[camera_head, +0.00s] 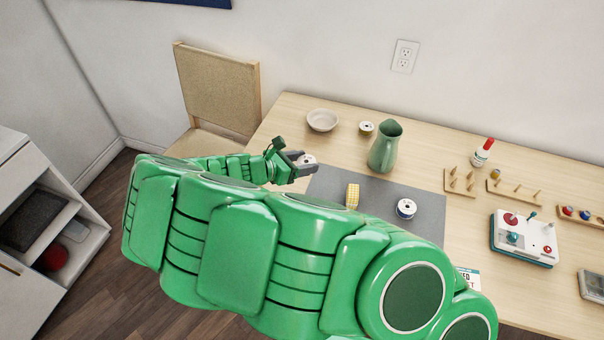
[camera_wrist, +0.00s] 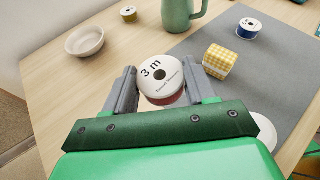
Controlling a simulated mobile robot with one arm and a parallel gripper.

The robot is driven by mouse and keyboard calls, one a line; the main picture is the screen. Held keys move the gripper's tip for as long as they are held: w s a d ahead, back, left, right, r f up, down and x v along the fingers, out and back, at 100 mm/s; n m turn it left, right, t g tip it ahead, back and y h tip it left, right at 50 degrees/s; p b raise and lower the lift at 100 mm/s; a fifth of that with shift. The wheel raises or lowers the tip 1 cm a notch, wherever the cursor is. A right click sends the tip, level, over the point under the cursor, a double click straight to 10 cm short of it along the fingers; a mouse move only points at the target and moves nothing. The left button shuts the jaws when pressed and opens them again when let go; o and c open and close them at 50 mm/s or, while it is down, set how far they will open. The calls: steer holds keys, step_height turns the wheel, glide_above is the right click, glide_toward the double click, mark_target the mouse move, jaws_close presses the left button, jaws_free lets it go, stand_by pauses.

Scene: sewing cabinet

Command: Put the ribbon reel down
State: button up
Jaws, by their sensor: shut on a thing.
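My gripper (camera_head: 304,164) is shut on a white ribbon reel (camera_head: 308,158) with a dark red ribbon. In the wrist view the reel (camera_wrist: 160,72) sits between both fingers, its white face with "3 m" turned up towards the camera. The gripper is near the left end of the wooden table, by the back left corner of the grey mat (camera_head: 430,200). I cannot tell whether the reel touches the surface below.
A pale bowl (camera_head: 322,120), a small reel (camera_head: 366,128) and a green pitcher (camera_head: 385,148) stand behind the mat. Peg racks (camera_head: 462,184), a glue bottle (camera_head: 482,152) and a control box (camera_head: 524,238) are to the right. A chair (camera_head: 218,90) is at the left.

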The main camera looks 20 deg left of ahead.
step_height(320, 180, up, 8)
step_height(320, 180, up, 11)
steer(key=w+d+n+t+y, duration=0.3)
steer(key=w+n+y, duration=0.5)
steer(key=w, duration=2.1)
steer(key=n+g+y, duration=0.5)
steer(key=n+y, duration=0.4)
steer(key=y, duration=0.1)
glide_above(400, 142)
step_height(400, 142, down, 29)
steer(key=shift+w+f, duration=0.15)
stand_by(0.3)
steer(key=shift+f, duration=0.15)
steer(key=o, duration=1)
